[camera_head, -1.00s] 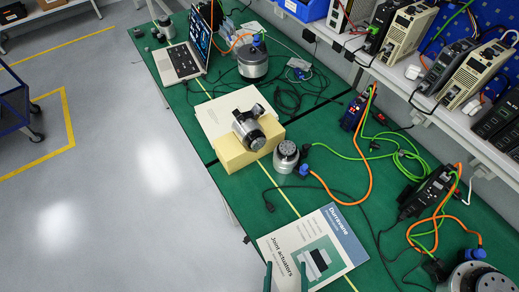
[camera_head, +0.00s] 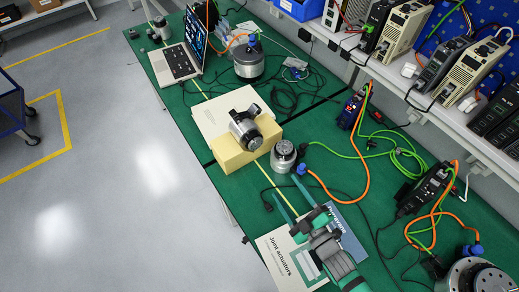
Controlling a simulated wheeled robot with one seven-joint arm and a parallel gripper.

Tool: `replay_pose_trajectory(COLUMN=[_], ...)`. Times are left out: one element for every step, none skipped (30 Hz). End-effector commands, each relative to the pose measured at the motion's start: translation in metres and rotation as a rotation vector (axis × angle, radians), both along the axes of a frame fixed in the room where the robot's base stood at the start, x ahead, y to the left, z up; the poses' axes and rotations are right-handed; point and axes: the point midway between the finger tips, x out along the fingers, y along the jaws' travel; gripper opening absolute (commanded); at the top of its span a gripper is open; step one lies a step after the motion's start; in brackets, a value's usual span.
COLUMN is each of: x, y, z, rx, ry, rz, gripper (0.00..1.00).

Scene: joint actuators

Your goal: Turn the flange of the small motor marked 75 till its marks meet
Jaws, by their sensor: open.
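A small silver motor (camera_head: 284,156) stands upright on the green bench, its round flange facing up and a blue connector at its side. Another silver and dark motor (camera_head: 245,130) lies on a yellow foam block (camera_head: 232,160) just left of it. I cannot read a 75 or any flange marks on either. My gripper (camera_head: 284,187) is open and empty, with its two green fingers pointing towards the upright motor from the near side. The fingertips appear short of the motor and around neither motor.
A "Joint actuators" booklet (camera_head: 272,253) lies partly under my arm in the view. Orange and green cables (camera_head: 368,175) run right of the upright motor. A larger motor (camera_head: 249,62), a laptop (camera_head: 180,62) and a shelf of drives (camera_head: 450,110) stand farther back.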

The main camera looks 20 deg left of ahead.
Motion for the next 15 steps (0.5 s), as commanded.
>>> replay_pose_trajectory(x=[0.01,0.015,0.021,0.025,0.029,0.033,0.035,0.037,0.039,0.04,0.041,0.043,0.045,0.046,0.049], y=[0.012,0.017,0.024,0.028,0.032,0.036,0.039,0.041,0.043,0.045,0.047,0.049,0.051,0.053,0.057], z=[0.004,0.006,0.009,0.011,0.013,0.015,0.016,0.017,0.019,0.019,0.02,0.02,0.02,0.02,0.02], rx=[-0.003,-0.004,-0.006,-0.007,-0.006,-0.006,-0.007,-0.008,-0.007,-0.007,-0.007,-0.006,-0.006,-0.005,-0.006], ry=[-0.019,-0.032,-0.047,-0.054,-0.063,-0.072,-0.077,-0.082,-0.087,-0.089,-0.09,-0.091,-0.091,-0.092,-0.093], rz=[0.026,0.038,0.05,0.059,0.065,0.073,0.078,0.082,0.085,0.088,0.089,0.089,0.089,0.09,0.089], gripper=[0.63,0.63,0.63,0.63,0.63,0.63,0.63,0.63,0.63,0.63,0.63,0.63,0.63,0.63,0.63])
